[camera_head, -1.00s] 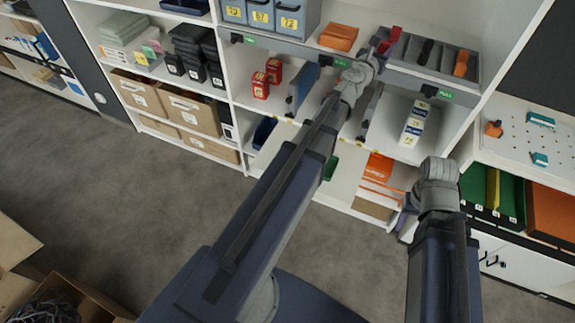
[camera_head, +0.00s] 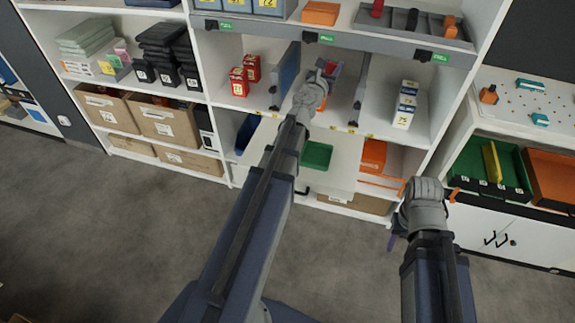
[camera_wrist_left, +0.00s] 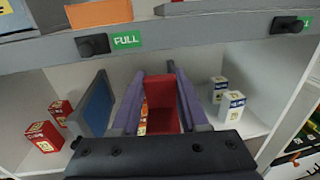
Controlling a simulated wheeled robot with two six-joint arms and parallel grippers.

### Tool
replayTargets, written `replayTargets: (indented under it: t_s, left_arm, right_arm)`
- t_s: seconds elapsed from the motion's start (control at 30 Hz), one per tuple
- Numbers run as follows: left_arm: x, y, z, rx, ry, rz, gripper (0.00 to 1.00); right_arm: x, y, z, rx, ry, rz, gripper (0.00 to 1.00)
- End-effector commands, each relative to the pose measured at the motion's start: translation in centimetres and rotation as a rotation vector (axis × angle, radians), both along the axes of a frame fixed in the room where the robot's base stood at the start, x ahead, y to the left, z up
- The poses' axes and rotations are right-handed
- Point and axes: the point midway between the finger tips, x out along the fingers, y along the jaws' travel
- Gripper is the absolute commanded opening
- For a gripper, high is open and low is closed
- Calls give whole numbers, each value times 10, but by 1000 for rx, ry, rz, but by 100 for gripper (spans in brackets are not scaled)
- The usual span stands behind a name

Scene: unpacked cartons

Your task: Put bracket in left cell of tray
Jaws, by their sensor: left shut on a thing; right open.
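My left gripper (camera_wrist_left: 158,105) is shut on a red L-shaped piece, which I take as the bracket (camera_wrist_left: 160,92). In the head view the left gripper (camera_head: 328,68) and a bit of red sit in front of the middle bay, under the top shelf's grey front edge. The grey divided tray (camera_head: 400,30) is on the top shelf, to the upper right of this gripper. A dark red piece (camera_head: 377,8) shows at its left end, and black and orange pieces farther right. My right gripper (camera_head: 392,240) hangs low at the right, mostly hidden by its wrist, open.
Grey upright panels (camera_head: 286,75) stand on both sides of the left gripper. Red boxes (camera_head: 245,75) are to the left, white boxes (camera_head: 405,104) to the right. Black knobs (camera_head: 310,38) stick out from the shelf edge. A green bin (camera_head: 317,156) lies below.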

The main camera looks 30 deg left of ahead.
Motion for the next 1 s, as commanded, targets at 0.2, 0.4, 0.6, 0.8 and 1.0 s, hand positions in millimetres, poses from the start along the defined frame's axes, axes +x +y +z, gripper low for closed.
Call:
replayTargets:
  t_s: [0.2, 0.4, 0.6, 0.8, 1.0]
  left_arm:
    - [-15, 36, -84, 0, 0, 42, 0]
    - [-30, 67, -145, -1, 0, 77, 0]
    - [-43, 94, -197, -1, 0, 109, 0]
    - [-53, 111, -227, -1, 0, 130, 0]
    - [-57, 118, -236, -1, 0, 138, 0]
  right_arm:
    - [0, 0, -84, -1, 0, 0, 50]
    - [0, 0, -144, -2, -1, 0, 50]
    - [0, 0, -197, -2, -1, 1, 50]
    - [0, 0, -227, -3, -1, 1, 50]
    - [0, -1, -236, -3, -1, 1, 50]
